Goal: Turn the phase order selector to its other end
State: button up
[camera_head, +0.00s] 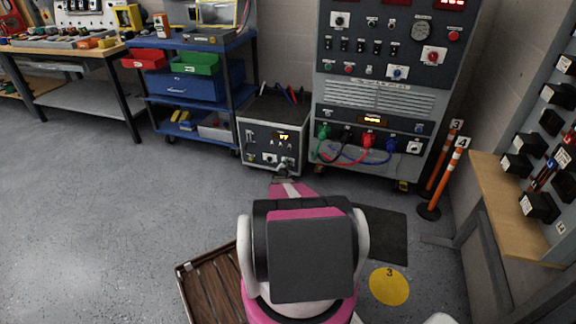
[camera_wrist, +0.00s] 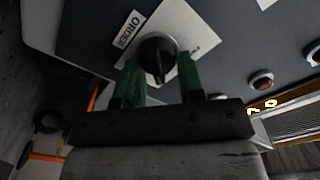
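In the head view my gripper (camera_head: 281,170) reaches the lower front of a small grey cabinet (camera_head: 257,138). My arm and gripper hide the knob there.
A taller cabinet (camera_head: 375,95) with switches and coloured cables stands to the right. Orange posts (camera_head: 437,190) stand beside it. A blue cart (camera_head: 190,100) is at the left. A brown wooden tray (camera_head: 212,290) lies on the floor by my base. The left floor is clear.

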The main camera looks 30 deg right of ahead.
jog(key=shift+n, duration=0.4)
jog(key=n, duration=0.2)
jog(key=shift+w+a+r+n, duration=0.1)
jog(key=shift+w+a+n, duration=0.05)
jog(key=shift+n, duration=0.25)
jog(key=n, duration=0.4)
jog(key=shift+w+a+n, duration=0.15)
jog(key=shift+a+n, duration=0.05)
jog(key=shift+n, duration=0.1)
jog(key=n, duration=0.3)
jog(key=shift+w+a+n, duration=0.1)
jog(key=shift+w+n, duration=0.05)
jog(key=shift+n, duration=0.15)
jog(key=shift+w+a+n, duration=0.1)
jog(key=shift+w+n, duration=0.05)
jog(key=shift+n, duration=1.85)
jog(key=o, duration=0.9)
